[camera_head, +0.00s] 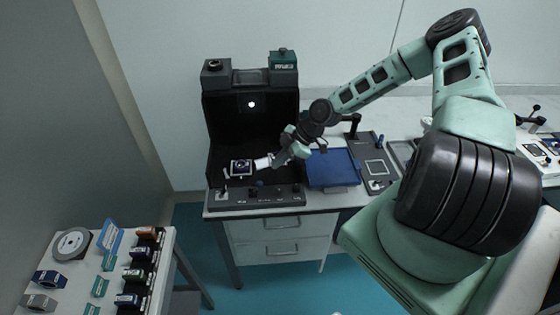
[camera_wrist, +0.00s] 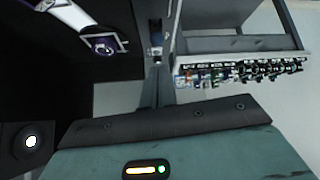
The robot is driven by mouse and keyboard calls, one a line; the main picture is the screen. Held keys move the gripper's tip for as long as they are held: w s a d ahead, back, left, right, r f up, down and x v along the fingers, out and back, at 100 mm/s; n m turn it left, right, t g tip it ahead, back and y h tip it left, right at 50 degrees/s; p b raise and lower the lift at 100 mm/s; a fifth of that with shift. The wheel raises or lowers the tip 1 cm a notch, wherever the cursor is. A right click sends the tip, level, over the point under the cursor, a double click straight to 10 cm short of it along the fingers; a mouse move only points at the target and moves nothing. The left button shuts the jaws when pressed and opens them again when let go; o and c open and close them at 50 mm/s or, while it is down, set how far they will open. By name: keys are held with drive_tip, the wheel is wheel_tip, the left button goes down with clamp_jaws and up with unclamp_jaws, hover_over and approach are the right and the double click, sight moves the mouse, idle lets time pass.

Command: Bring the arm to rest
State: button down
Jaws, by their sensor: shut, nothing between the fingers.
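My gripper (camera_head: 277,159) is at the end of my arm, which reaches down from the upper right to the front of the dark open-fronted enclosure (camera_head: 224,112). It is shut and holds nothing. Just left of it is a small square mounted part with a round lens-like face (camera_head: 241,168); a pale piece (camera_head: 262,162) lies between them. I cannot tell whether the gripper touches either. The mounted part also shows in the wrist view (camera_wrist: 104,45), at upper left. The fingertips cannot be made out clearly in that view.
A blue tray (camera_head: 330,168) and a dark panel with a square outline (camera_head: 374,167) are right of the enclosure on the bench. A side table (camera_head: 70,240) at lower left holds several small labelled parts. A bright round light (camera_head: 251,104) shines inside the enclosure.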

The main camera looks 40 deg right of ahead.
idle(0.3)
drive_tip(key=s+a+r+m+g+h+b, duration=0.1)
drive_tip(key=s+a+r+g+h+b, duration=0.2)
drive_tip(key=s+a, duration=0.35)
drive_tip(key=s+a+r+g+h+b, duration=0.2)
drive_tip(key=s+a+r+b, duration=0.15)
drive_tip(key=a, duration=0.55)
drive_tip(key=s+a+r+m+b, duration=0.1)
drive_tip(key=s+a+r, duration=0.2)
drive_tip(key=s, duration=0.2)
drive_tip(key=s+a+r+m+t+h+b, duration=0.1)
drive_tip(key=s+a+r+m+b, duration=0.1)
drive_tip(key=s, duration=0.4)
drive_tip(key=s+a+r+m+b, duration=0.2)
drive_tip(key=s+a+r, duration=0.2)
drive_tip(key=s, duration=0.1)
drive_tip(key=shift+s+a+h, duration=0.3)
drive_tip(key=shift+s, duration=0.1)
drive_tip(key=shift+f, duration=0.1)
